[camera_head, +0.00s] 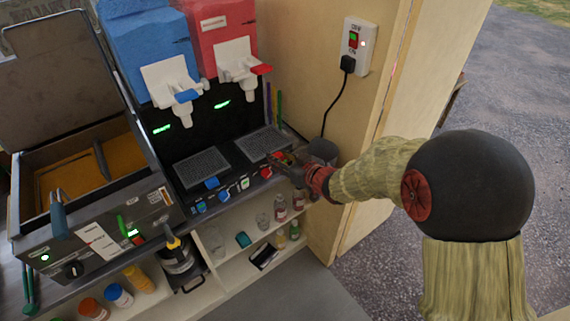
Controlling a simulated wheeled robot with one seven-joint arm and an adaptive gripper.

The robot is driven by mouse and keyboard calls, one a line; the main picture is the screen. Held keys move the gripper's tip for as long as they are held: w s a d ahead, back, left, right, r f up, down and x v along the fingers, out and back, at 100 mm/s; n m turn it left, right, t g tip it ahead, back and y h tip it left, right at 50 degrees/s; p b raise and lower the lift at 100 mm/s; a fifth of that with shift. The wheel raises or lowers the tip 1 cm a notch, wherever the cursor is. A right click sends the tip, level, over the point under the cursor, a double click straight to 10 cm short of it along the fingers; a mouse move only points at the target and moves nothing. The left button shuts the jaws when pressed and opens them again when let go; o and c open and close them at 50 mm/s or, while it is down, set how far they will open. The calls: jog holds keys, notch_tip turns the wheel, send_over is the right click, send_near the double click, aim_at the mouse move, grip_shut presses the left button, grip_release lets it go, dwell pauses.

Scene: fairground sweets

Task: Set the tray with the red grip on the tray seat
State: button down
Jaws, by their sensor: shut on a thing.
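The tray with the red grip (260,143) is a dark grated drip tray under the red tank. It lies about level at the front of the black machine. My gripper (279,159) comes in from the right and is shut on its red grip, which is mostly hidden by the fingers. The tray seat is covered by the tray and the gripper, so I cannot tell whether the tray rests in it or sits slightly above. A second tray with a blue grip (201,168) lies to the left, under the blue tank.
White taps (239,66) hang above the trays. Buttons and labels (225,193) line the machine's front edge. A wall socket with a black plug (348,63) is behind my arm. A fryer-like box with open lid (85,160) stands left. Shelves with bottles (280,208) are below.

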aim_at(274, 153)
jog(key=w+a, duration=0.1)
jog(key=w+a+b, duration=0.1)
jog(key=shift+w+f, duration=0.2)
jog(key=shift+w, duration=0.15)
jog(key=shift+w+a+f+b, duration=0.35)
jog(key=shift+w+f+b, duration=0.1)
jog(key=shift+w+f, duration=0.25)
jog(key=shift+w+a+f+b, duration=0.35)
jog(key=shift+w+f+b, duration=0.15)
jog(key=shift+f, duration=0.3)
jog(key=shift+f, duration=0.1)
jog(key=c, duration=1.3)
grip_release()
jog(key=shift+s, duration=0.15)
